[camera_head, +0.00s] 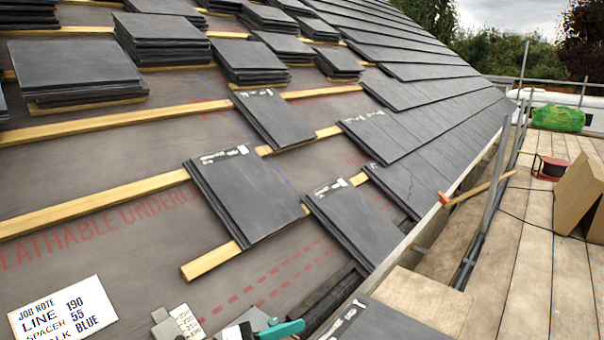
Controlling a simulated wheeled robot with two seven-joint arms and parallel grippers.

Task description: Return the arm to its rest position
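Neither of my grippers and neither of my arms shows in the head view. The sloping roof carries dark grey slate tiles. A loose tile (250,195) with white marks at its top edge lies across the lower wooden batten. Another tile (355,222) lies to its right, and a third (273,118) lies higher up. Laid tiles (420,120) cover the right side of the roof. Another dark tile (375,322) with white marks is cut off by the bottom edge. The rest position itself cannot be made out.
Several tile stacks (75,72) stand on the upper battens. A job note (63,310), a grey metal piece (165,325) and a teal-handled tool (282,329) lie at the bottom. Scaffold poles (492,190) and a plank deck (525,265) with a cardboard box (578,190) are at right.

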